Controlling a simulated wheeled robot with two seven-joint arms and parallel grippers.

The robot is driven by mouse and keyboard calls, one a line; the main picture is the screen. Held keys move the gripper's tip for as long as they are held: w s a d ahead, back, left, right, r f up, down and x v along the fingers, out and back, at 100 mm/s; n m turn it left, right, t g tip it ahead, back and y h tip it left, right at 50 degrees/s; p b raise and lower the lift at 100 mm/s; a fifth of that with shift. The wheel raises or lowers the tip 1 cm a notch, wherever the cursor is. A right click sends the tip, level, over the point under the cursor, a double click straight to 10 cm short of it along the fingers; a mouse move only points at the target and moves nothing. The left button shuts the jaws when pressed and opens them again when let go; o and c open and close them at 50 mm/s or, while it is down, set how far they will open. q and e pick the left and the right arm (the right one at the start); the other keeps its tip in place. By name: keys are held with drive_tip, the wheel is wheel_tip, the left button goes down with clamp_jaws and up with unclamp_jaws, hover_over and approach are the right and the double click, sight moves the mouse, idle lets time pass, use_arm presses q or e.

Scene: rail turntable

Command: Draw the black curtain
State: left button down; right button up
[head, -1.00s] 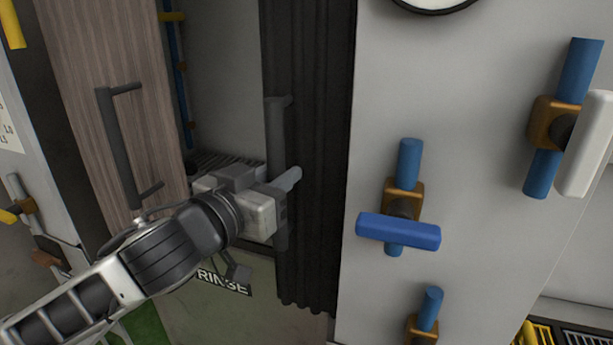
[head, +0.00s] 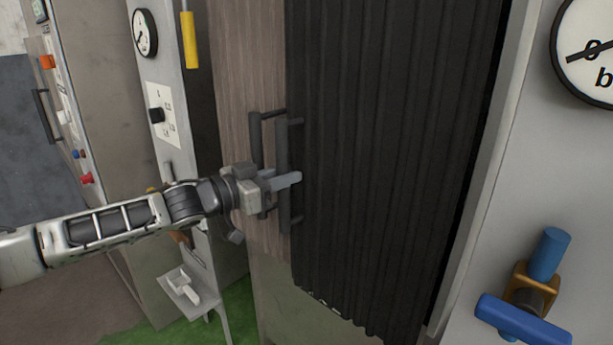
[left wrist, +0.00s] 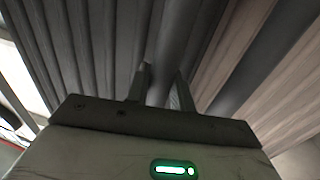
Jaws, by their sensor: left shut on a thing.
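The black curtain (head: 385,150) hangs in pleats across the opening in the head view, spread from the wood-grain panel (head: 252,60) on its left almost to the grey wall on its right. A dark upright handle (head: 283,160) is at the curtain's left edge. My left gripper (head: 290,180) is shut on this curtain handle. In the left wrist view, the fingers (left wrist: 160,88) are on either side of the dark bar, with the curtain (left wrist: 75,50) to the left. My right gripper is not in view.
Another dark handle (head: 256,140) on the wood-grain panel stands close beside the curtain handle. A blue valve handle (head: 522,320) and a round gauge (head: 590,50) are on the wall at right. A white scoop-like object (head: 180,285) is at lower left.

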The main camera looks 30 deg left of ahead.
use_arm(q)
drive_tip(key=shift+w+a, duration=0.1)
drive_tip(key=shift+a, duration=0.15)
drive_tip(key=c, duration=1.3)
unclamp_jaws()
drive_tip(key=shift+o, duration=0.2)
drive_tip(key=shift+f, duration=0.1)
